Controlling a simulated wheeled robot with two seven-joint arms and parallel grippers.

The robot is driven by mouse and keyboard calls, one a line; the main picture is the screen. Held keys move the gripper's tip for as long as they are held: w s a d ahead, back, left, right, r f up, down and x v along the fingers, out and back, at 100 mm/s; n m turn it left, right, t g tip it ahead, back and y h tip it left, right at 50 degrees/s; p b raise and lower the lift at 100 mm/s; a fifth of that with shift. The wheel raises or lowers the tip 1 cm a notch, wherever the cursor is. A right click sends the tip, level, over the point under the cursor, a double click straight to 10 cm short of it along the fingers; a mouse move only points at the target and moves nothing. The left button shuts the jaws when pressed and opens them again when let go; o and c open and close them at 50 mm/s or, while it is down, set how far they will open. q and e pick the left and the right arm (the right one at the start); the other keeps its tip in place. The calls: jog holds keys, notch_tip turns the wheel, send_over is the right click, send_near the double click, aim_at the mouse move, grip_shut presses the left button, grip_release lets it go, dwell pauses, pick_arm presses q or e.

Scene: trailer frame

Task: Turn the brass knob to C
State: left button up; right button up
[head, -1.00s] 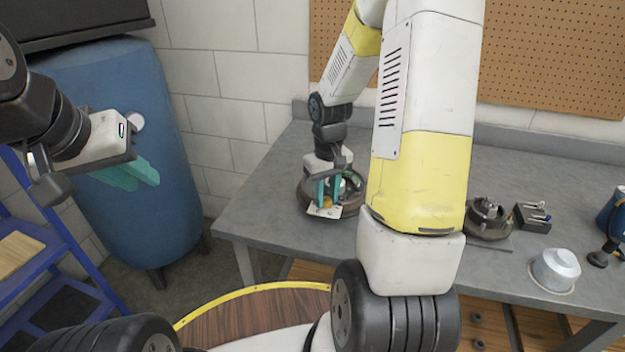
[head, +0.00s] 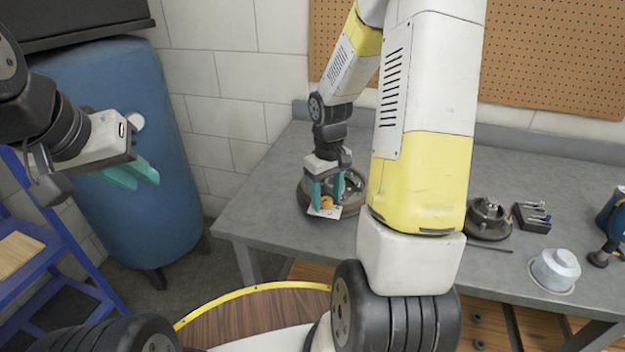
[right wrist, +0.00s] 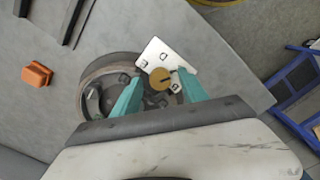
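The brass knob (head: 327,202) sits on a white lettered plate (head: 322,213) beside a round dark drum-like part on the bench. In the right wrist view the knob (right wrist: 160,78) shows as a round brass disc with a dark slot or mark. My right gripper (head: 326,200) points down over the knob. Its teal fingers (right wrist: 160,80) stand on either side of it, with visible gaps. My left gripper (head: 146,184) hangs empty before the blue tank, its fingers slightly apart.
The grey bench (head: 260,205) is clear left of the drum part (head: 349,186). To the right are a hub (head: 488,217), a small dark block (head: 532,217) and a white pot (head: 555,270). A blue tank (head: 110,215) and blue ladder (head: 60,262) stand left. An orange block (right wrist: 37,74) shows in the wrist view.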

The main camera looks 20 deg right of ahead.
aim_at(326, 199)
jog(key=shift+r, duration=3.9)
jog(key=shift+r, duration=0.2)
jog(key=s+a+r+m+t+y, duration=0.1)
jog(key=s+a+r+t, duration=0.2)
jog(key=s+r, duration=0.4)
jog(key=s+a+r+m+t+y, duration=0.1)
jog(key=s+a+r+m+t, duration=0.1)
jog(key=s+r, duration=0.5)
jog(key=shift+s+a+r+t, duration=0.35)
jog(key=shift+a+r+t, duration=0.25)
jog(key=shift+a+r, duration=0.3)
jog(key=shift+f, duration=0.1)
